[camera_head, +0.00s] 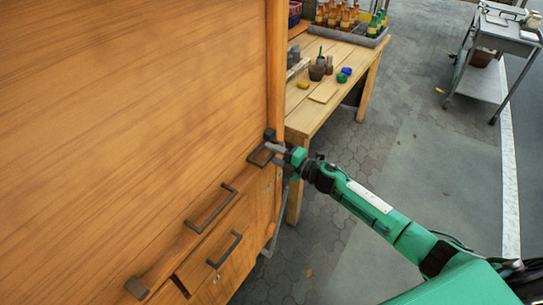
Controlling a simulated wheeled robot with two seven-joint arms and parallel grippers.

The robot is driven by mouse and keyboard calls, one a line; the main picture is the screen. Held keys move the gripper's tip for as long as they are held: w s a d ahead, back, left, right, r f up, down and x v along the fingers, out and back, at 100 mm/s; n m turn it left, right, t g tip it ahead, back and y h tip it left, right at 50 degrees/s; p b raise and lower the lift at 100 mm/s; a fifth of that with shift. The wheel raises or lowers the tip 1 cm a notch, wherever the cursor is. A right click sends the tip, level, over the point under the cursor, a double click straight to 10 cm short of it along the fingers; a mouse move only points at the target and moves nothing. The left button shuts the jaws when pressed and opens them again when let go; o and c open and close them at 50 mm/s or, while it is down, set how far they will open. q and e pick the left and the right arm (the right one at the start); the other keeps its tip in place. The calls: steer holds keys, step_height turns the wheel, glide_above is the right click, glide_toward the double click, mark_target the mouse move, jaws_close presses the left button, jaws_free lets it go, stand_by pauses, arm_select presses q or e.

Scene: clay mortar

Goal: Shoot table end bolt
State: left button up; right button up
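A large wooden panel (130,120) fills the left side of the view. A small dark metal fitting (270,135), which may be the bolt, sits at its lower right corner. A dark loop handle (258,157) is just below and left of that fitting. My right gripper (275,148) is at this corner, beside the fitting and over the loop handle. Its fingers are small and partly overlap the metal, so I cannot tell whether they grip anything. My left gripper is not in view.
Dark bar handles (210,208) and a slightly open drawer (215,245) lie below the panel. A wooden table (315,112) with pots and bottles stands behind. A grey metal cart (490,80) is at the far right. Paved floor between them is clear.

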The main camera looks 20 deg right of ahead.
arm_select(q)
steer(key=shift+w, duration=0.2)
arm_select(e)
steer(key=shift+a, duration=0.1)
